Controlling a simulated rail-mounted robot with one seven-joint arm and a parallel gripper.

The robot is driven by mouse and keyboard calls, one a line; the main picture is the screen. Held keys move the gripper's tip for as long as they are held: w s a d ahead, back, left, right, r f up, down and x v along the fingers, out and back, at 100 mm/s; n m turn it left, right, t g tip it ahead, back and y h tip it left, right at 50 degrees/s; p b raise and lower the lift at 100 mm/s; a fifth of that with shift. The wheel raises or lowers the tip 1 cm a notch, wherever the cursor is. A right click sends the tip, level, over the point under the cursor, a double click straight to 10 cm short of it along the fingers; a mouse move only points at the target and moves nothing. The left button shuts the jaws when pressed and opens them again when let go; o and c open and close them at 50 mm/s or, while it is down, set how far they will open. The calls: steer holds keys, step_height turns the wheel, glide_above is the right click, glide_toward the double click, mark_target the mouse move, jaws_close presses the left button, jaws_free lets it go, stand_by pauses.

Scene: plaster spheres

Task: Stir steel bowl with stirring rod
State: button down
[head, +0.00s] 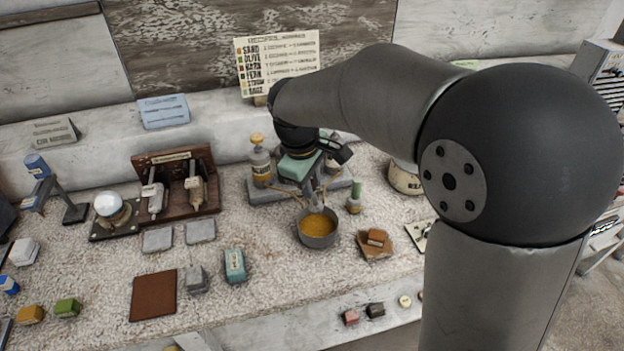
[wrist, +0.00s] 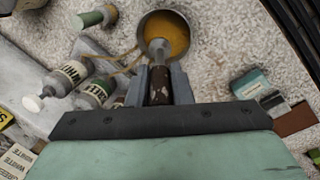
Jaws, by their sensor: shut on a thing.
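The steel bowl (head: 318,241) stands on the speckled bench top, with yellow-orange contents inside. It also shows at the top of the wrist view (wrist: 142,27). My gripper (wrist: 161,82) is shut on the stirring rod (wrist: 157,49), which has a dark brown handle and a grey lower end. The rod's grey end reaches over the bowl's contents and seems to dip into them; the exact depth is hidden. In the head view my gripper (head: 312,190) is just above and behind the bowl, its fingers partly hidden.
Labelled bottles (head: 261,165) stand on a grey rack (head: 265,193) behind the bowl. A green-topped vial (head: 354,198) is close at its right, and brown blocks (head: 376,242) lie at front right. A teal box (head: 235,265) is at front left. Bench directly before the bowl is clear.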

mark_target(313, 210)
steer(key=shift+s+a+f+b, duration=0.1)
steer(key=shift+f+b, duration=0.45)
steer(key=shift+f, duration=0.2)
steer(key=shift+s+a+f+b, duration=0.1)
steer(key=shift+f+b, duration=0.4)
steer(key=shift+f, duration=0.25)
steer(key=shift+w+d+f+b, duration=0.15)
steer(key=shift+f+b, duration=0.4)
steer(key=shift+f, duration=0.35)
steer(key=shift+w+d+f+b, duration=0.1)
steer(key=shift+f+b, duration=0.45)
steer(key=shift+f, duration=0.3)
steer(key=shift+w+d+f+b, duration=0.15)
steer(key=shift+f+b, duration=0.4)
steer(key=shift+f, duration=0.35)
steer(key=shift+s, duration=0.15)
